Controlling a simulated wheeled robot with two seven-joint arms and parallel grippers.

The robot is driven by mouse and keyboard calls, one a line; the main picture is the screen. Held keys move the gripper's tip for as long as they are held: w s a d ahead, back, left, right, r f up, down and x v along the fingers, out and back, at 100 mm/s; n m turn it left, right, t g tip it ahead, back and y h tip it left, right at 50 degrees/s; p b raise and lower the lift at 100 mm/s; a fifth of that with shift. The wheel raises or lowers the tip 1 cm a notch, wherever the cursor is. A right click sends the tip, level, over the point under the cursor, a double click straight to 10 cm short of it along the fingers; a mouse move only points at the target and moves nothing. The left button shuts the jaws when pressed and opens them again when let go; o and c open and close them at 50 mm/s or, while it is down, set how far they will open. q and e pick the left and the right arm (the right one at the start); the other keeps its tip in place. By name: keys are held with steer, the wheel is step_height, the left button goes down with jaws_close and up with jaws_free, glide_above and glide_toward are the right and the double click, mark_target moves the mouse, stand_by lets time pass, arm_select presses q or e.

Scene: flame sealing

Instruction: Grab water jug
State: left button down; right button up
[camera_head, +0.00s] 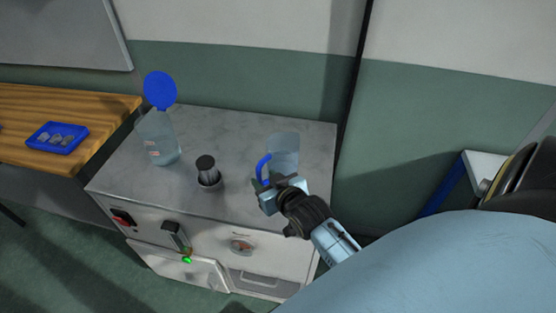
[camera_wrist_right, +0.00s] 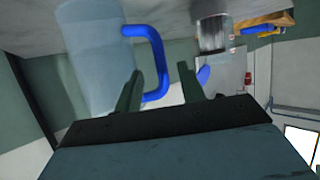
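The water jug (camera_head: 284,150) is a clear, bluish container with a blue handle (camera_head: 262,168). It stands upright at the right side of the grey cabinet top. My right gripper (camera_head: 270,190) is at the handle, on the near side of the jug. In the right wrist view the jug (camera_wrist_right: 95,50) is at upper left, and its blue handle (camera_wrist_right: 158,62) reaches down between the two open fingers (camera_wrist_right: 160,85). I cannot tell whether a finger touches the handle. My left gripper is not in view.
A clear bottle with a round blue top (camera_head: 160,92) stands at the cabinet's left. A dark-topped metal cylinder (camera_head: 206,170) stands left of the jug. A blue tray (camera_head: 57,138) lies on the wooden table (camera_head: 100,98). The wall is close behind the cabinet (camera_head: 235,125).

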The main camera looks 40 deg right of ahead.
mark_target(260, 176)
steer(key=shift+x, duration=3.15)
steer(key=shift+a, duration=0.1)
jaws_close()
